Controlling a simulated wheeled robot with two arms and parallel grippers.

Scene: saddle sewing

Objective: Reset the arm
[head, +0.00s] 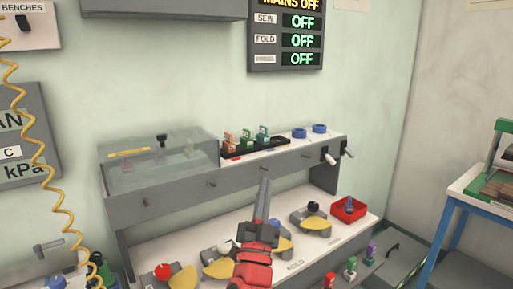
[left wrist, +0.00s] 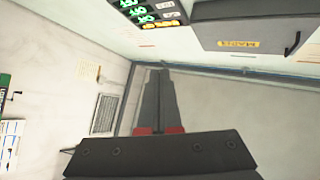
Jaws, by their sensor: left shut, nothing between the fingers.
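My left gripper (head: 263,200) is red with long dark grey fingers. In the head view it points upward in front of the workbench (head: 160,206), over the front of its lower shelf. Its fingers lie together with nothing between them. In the left wrist view the gripper (left wrist: 158,100) is also shut and empty, with the wall and ceiling area behind it. My right gripper does not show in either view.
Yellow-plated devices (head: 314,222) with coloured knobs line the lower shelf. A red tray (head: 349,209) stands at its right end. A clear case (head: 158,163) and a black rack (head: 255,147) sit on the upper shelf. A yellow coiled hose (head: 58,190) hangs at left. A blue-legged table (head: 478,197) stands right.

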